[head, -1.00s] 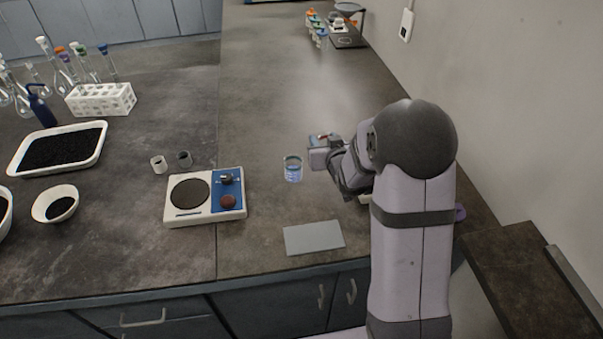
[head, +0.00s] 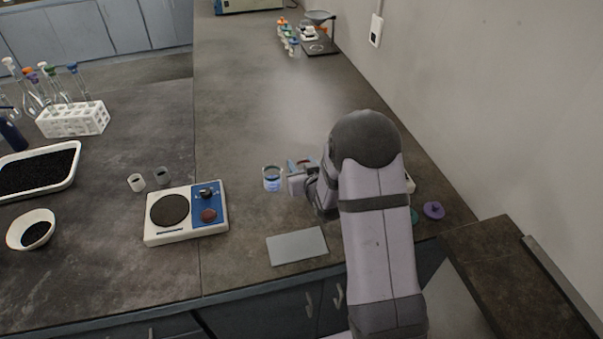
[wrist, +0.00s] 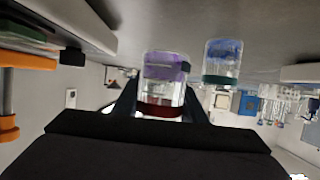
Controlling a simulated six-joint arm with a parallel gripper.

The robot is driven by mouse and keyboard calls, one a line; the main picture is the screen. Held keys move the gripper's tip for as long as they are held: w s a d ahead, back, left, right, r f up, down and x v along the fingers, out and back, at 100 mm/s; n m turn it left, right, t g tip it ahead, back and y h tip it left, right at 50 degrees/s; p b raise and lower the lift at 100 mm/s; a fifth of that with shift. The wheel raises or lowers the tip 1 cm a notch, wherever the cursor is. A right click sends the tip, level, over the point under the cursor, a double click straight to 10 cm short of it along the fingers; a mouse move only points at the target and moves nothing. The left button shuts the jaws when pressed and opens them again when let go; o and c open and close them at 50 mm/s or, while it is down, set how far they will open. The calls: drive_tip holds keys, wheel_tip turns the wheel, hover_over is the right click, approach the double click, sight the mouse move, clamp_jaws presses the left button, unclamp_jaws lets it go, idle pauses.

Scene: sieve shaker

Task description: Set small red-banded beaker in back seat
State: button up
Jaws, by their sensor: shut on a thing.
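In the wrist view, which shows the bench upside down, my gripper (wrist: 160,108) is shut on the small red-banded beaker (wrist: 165,72). The beaker is clear, with a dark red band at its rim and purple toward its base. In the head view my gripper (head: 297,182) is low over the bench, just right of a blue-filled beaker (head: 272,180). That second beaker also shows in the wrist view (wrist: 222,60), beside the held one with a gap between. The back seat cannot be made out; my arm hides part of the bench.
A hotplate (head: 186,213) stands left and a grey flat plate (head: 297,246) lies in front. A purple knobbed piece (head: 433,210) lies right of my arm.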

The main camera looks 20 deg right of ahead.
drive_tip(key=shift+f, duration=1.9)
drive_tip(key=shift+f, duration=0.1)
drive_tip(key=shift+f, duration=0.1)
drive_tip(key=o, duration=1.1)
drive_tip(key=shift+s+r, duration=0.1)
drive_tip(key=shift+r, duration=0.15)
drive_tip(key=b+v, duration=0.2)
drive_tip(key=v, duration=0.9)
drive_tip(key=shift+s+r, duration=0.2)
drive_tip(key=shift+s, duration=0.15)
drive_tip(key=shift+f, duration=0.1)
